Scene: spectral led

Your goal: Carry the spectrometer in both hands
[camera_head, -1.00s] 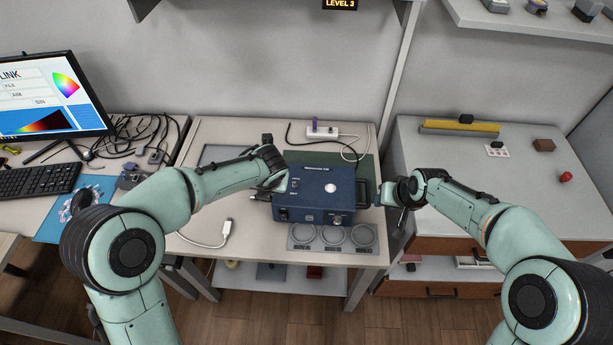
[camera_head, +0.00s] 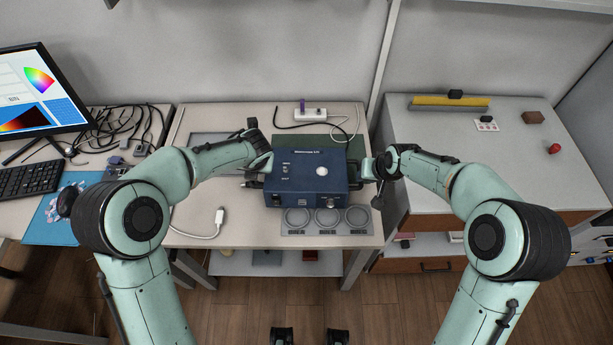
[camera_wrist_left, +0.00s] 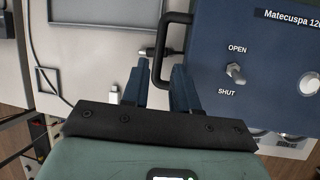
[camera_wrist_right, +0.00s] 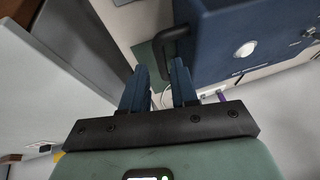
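The spectrometer (camera_head: 306,172) is a dark blue box with a white round button, standing on the light table with black handles on its left and right sides. My left gripper (camera_head: 256,172) is at its left side. In the left wrist view, the open fingers (camera_wrist_left: 158,75) are on either side of the left handle's bar (camera_wrist_left: 160,62), with no grip visible. My right gripper (camera_head: 369,170) is at the right side. In the right wrist view, its open fingers (camera_wrist_right: 159,70) are at the right handle (camera_wrist_right: 160,46), whose bar shows between the fingertips.
A mat with three grey rings (camera_head: 327,219) lies in front of the spectrometer. A power strip (camera_head: 310,114) and cables lie behind it, and a white cable plug (camera_head: 219,216) lies front left. A monitor (camera_head: 40,90) stands left. The right cabinet top (camera_head: 440,145) is mostly clear.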

